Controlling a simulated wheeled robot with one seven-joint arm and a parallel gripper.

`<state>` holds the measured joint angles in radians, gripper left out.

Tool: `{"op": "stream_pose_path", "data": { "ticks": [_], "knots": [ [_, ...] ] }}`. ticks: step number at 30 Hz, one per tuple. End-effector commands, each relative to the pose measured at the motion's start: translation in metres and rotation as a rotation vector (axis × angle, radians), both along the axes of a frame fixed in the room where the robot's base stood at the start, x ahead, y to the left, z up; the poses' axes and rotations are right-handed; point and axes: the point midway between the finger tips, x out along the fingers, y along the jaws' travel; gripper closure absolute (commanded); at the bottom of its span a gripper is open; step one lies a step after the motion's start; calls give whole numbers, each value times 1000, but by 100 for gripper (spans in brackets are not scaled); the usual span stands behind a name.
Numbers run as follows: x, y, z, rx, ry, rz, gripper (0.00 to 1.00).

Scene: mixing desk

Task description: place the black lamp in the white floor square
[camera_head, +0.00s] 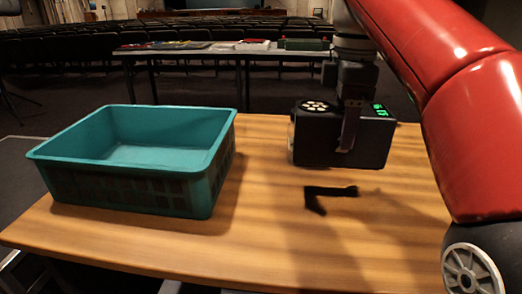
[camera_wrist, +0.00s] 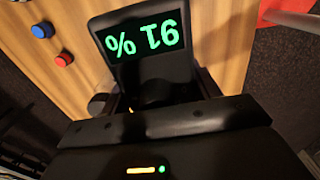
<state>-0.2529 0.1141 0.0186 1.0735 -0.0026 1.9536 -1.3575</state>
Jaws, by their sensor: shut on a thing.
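The black lamp (camera_head: 372,140) is a boxy black body with a round pale vented disc on top and a green lit display. In the head view it is at the right half of the wooden table. My gripper (camera_head: 348,135) reaches down from above and is shut on it, with one dark finger lying across its front side. I cannot tell whether its base touches the table. In the wrist view the lamp (camera_wrist: 148,68) is upright in front of the jaws, its display reading 91 % upside down; the fingertips are hard to make out. No white floor square shows in either view.
A teal crate (camera_head: 60,152), which looks empty, stands on the left of the wooden table (camera_head: 265,235). A black L-shaped patch, object or shadow, lies in front of the lamp. Small blue (camera_wrist: 42,30) and red (camera_wrist: 64,59) round pieces show in the wrist view. Another table stands behind.

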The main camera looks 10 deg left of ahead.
Motion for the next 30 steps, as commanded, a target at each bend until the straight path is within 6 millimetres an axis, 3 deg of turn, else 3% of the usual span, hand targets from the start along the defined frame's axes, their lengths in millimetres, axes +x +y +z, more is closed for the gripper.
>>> {"op": "stream_pose_path", "data": {
  "ticks": [12, 23, 30],
  "knots": [
    [-5, 76, -39, 1, -1, 6, 95],
    [-6, 100, -51, 1, -1, 2, 95],
    [-8, 128, -70, 1, 0, 4, 95]
  ]
}}
